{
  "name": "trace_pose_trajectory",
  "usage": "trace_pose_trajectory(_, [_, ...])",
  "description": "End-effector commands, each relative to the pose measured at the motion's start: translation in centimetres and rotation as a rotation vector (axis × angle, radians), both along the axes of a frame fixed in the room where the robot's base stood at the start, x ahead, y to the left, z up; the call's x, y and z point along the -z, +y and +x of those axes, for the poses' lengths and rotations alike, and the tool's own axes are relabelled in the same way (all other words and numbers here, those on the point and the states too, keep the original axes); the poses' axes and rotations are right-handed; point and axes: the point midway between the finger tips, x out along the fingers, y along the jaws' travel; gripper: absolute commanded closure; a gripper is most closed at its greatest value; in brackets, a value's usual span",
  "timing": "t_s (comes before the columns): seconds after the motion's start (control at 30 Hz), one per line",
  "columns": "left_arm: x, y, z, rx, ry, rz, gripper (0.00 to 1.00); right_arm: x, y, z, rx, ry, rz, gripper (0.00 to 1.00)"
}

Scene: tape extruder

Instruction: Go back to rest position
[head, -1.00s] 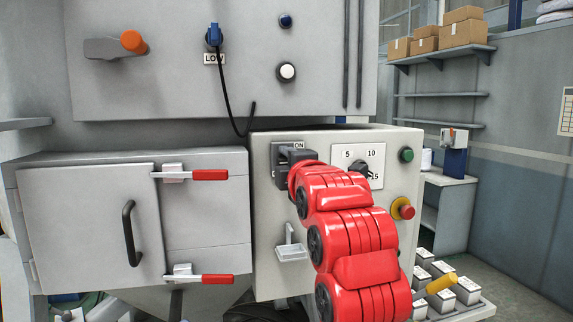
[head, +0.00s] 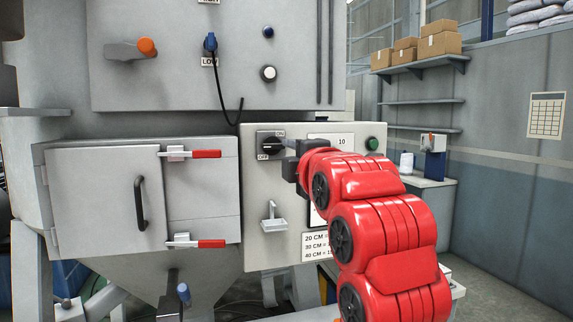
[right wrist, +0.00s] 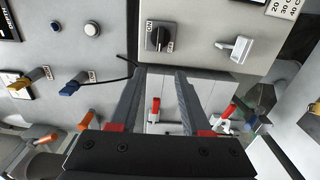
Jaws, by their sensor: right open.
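My right arm is red and reaches in from the lower right in the head view. My right gripper (head: 291,160) is in front of the control panel (head: 255,225), just right of the black ON/OFF switch (head: 268,145). In the right wrist view my right gripper (right wrist: 160,80) has its two fingers apart with nothing between them. The ON/OFF switch (right wrist: 159,38) shows there beyond the fingertips, clear of them. My left gripper is not in view.
A grey cabinet door (head: 105,200) with red-handled latches (head: 207,154) is at left. A small white lever (head: 272,215) is on the panel below the switch. A shelf with boxes (head: 440,40) hangs at the back right. Floor at right (head: 490,270) looks clear.

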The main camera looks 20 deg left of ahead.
Motion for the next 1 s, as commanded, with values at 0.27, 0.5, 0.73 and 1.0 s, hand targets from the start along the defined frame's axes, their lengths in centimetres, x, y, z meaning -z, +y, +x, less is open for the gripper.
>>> trace_pose_trajectory(0.27, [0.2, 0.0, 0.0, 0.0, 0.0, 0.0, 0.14, -0.1, -0.3, -0.2, 0.0, -0.001, 0.001, 0.53])
trace_pose_trajectory(0.5, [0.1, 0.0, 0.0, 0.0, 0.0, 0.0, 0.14, 0.2, -0.4, 0.4, 0.007, 0.0, 0.019, 0.53])
trace_pose_trajectory(0.73, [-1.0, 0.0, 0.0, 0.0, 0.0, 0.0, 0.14, 4.4, -3.1, 7.8, 0.078, -0.024, 0.309, 0.53])
trace_pose_trajectory(1.0, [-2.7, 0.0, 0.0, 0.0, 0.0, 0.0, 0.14, 14.6, -12.6, 12.5, 0.101, -0.171, 0.802, 0.53])
